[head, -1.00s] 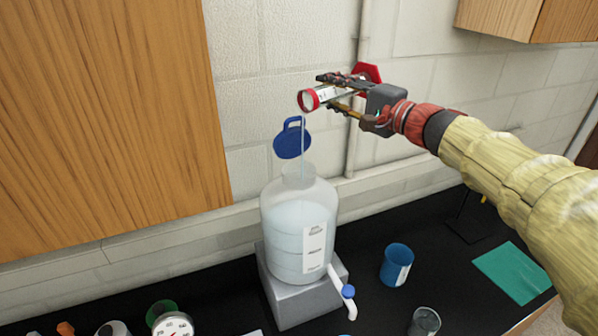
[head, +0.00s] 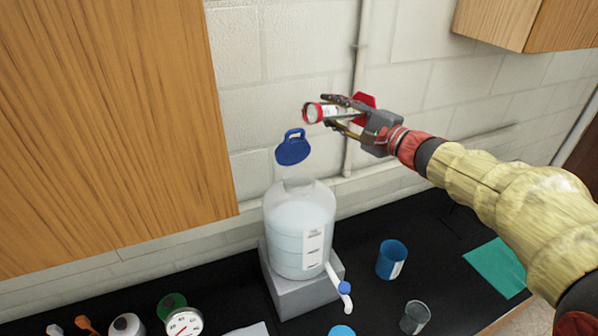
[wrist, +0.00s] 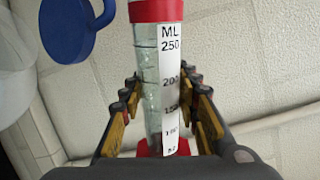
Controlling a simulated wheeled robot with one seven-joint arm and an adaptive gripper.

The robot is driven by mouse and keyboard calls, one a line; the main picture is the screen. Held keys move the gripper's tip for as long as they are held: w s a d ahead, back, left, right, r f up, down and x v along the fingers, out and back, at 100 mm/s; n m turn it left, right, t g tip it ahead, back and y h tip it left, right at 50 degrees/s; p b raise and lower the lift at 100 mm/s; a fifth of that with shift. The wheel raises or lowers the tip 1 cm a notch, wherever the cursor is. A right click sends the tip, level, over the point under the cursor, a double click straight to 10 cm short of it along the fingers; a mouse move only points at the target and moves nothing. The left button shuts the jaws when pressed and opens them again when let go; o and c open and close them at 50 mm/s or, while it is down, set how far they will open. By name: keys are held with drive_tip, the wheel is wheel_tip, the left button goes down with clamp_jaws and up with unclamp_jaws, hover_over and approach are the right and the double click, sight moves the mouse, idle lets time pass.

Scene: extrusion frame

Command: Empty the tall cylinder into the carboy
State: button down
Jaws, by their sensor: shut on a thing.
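The tall cylinder (head: 327,111) is clear with a red collar at its mouth, a red base and a white scale label. It lies tipped about level, its mouth to the left. My gripper (head: 338,107) is shut around its body; in the wrist view a finger stands on each side of the cylinder (wrist: 155,75). No liquid shows clearly inside it, and no stream shows at its mouth. The carboy (head: 298,232) is translucent, holds pale liquid and stands upright below and left of the cylinder. Its blue cap (head: 293,149) is hinged up above the neck.
The carboy stands on a grey block (head: 300,296) with a white spigot on its right. A wooden cabinet (head: 110,130) is at the left.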

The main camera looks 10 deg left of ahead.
drive_tip(key=shift+w+d+f+m, duration=0.1)
drive_tip(key=shift+w+f+m, duration=0.15)
drive_tip(key=shift+f+m, duration=0.65)
drive_tip(key=shift+s+f+m+b, duration=0.1)
drive_tip(key=shift+f+m+b, duration=0.3)
drive_tip(key=shift+s+r+m, duration=0.15)
drive_tip(key=shift+r+m, duration=0.1)
drive_tip(key=shift+m, duration=0.15)
drive_tip(key=shift+s+a+f+m, duration=0.1)
drive_tip(key=shift+a+f+m, duration=0.1)
drive_tip(key=shift+m, duration=0.3)
wheel_tip(320, 180, down, 8)
drive_tip(key=m+b, duration=0.3)
drive_tip(key=m, duration=0.3)
drive_tip(key=shift+w+d+r+m+p, duration=0.1)
drive_tip(key=shift+w+r+m+p, duration=0.1)
drive_tip(key=shift+r+m+p, duration=1.4)
drive_tip(key=shift+w+d+r+m+p, duration=0.15)
drive_tip(key=shift+r+m+p, duration=0.35)
drive_tip(key=shift+r+p, duration=1.25)
drive_tip(key=shift+f+p, duration=0.65)
drive_tip(key=shift+f, duration=0.05)
drive_tip(key=shift+r, duration=0.15)
